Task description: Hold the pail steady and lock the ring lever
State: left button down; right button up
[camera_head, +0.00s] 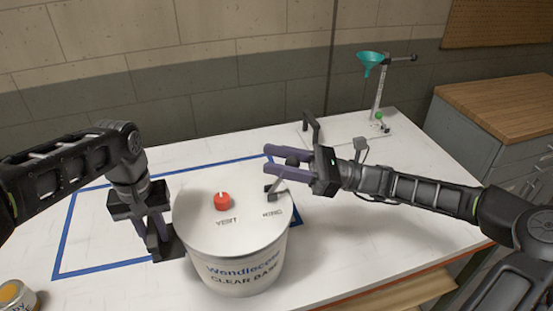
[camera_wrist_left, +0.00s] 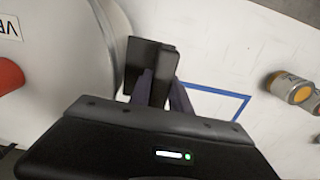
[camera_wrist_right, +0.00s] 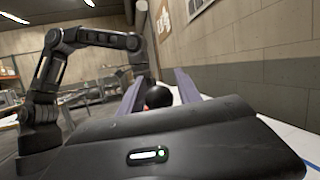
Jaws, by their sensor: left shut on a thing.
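The white pail (camera_head: 235,262) stands upright on the table, with a red cap (camera_head: 222,201) marked VENT and a RING label on its lid. The ring lever (camera_head: 275,190) is at the lid's right rim; its dark knob (camera_head: 293,162) appears raised. My left gripper (camera_head: 157,240) is shut on a dark block-like handle (camera_wrist_left: 150,65) beside the pail's left side. My right gripper (camera_head: 283,162) is open, its fingers on either side of the knob, which also shows in the right wrist view (camera_wrist_right: 158,97). Gaps show beside the knob there.
Blue tape (camera_head: 62,235) outlines a rectangle on the white table (camera_head: 400,215). A can with an orange top (camera_head: 12,293) sits at the front left. A stand with a teal funnel (camera_head: 370,60) is at the back right. A black handle (camera_head: 311,125) stands behind my right gripper.

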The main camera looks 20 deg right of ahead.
jog(key=shift+o, duration=0.8)
jog(key=v, duration=1.2)
pick_arm(q)
jog(key=c, duration=1.1)
grip_release()
jog(key=shift+r, duration=3.75)
